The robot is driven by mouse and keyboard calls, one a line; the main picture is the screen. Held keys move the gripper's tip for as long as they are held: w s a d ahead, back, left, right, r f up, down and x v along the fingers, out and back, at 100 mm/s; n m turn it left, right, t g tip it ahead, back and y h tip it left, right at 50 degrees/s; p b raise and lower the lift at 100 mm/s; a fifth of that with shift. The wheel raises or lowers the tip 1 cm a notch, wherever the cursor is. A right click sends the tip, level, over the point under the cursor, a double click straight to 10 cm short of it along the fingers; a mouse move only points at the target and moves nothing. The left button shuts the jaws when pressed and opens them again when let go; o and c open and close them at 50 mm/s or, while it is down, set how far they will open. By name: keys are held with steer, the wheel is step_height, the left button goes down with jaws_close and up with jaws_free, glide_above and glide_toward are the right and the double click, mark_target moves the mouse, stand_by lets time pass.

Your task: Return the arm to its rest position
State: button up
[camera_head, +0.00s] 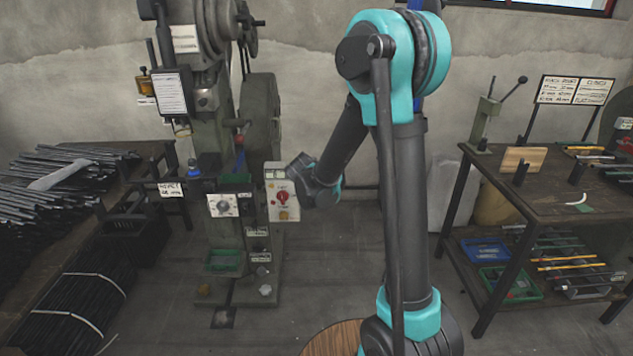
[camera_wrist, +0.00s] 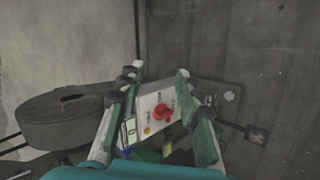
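My teal and dark grey arm rises at the right of centre in the head view. It bends at the top and reaches down and away toward a press. My gripper (camera_wrist: 159,73) is open and empty in the wrist view, its two fingers apart. Between and beyond the fingers is a pale control box (camera_wrist: 147,105) with a red knob (camera_wrist: 162,113). In the head view the control box (camera_head: 283,192) stands just left of my wrist, on the press. The fingers are hidden there, and I cannot tell whether they touch the box.
The grey-green rivet press (camera_head: 260,120) stands at the back left. A table (camera_head: 125,158) with dark rods is at the left. A workbench (camera_head: 545,208) with tools and lower trays is at the right. Bare floor (camera_head: 345,270) lies between, with a round wooden top (camera_head: 335,340) at the front.

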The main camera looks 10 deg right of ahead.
steer(key=s+d+m+g+y, duration=0.1)
steer(key=s+d+m, duration=0.25)
steer(key=s, duration=0.45)
steer(key=s+d+m+g, duration=0.25)
steer(key=s+d, duration=0.25)
steer(key=s, duration=0.3)
steer(key=s+f+m+y, duration=0.1)
steer(key=s+f+m, duration=0.1)
steer(key=s, duration=0.6)
steer(key=s+f+m+g+y, duration=0.1)
steer(key=s+f+m, duration=0.1)
steer(key=s+m, duration=0.3)
steer(key=s, duration=0.3)
steer(key=shift+s+y, duration=0.3)
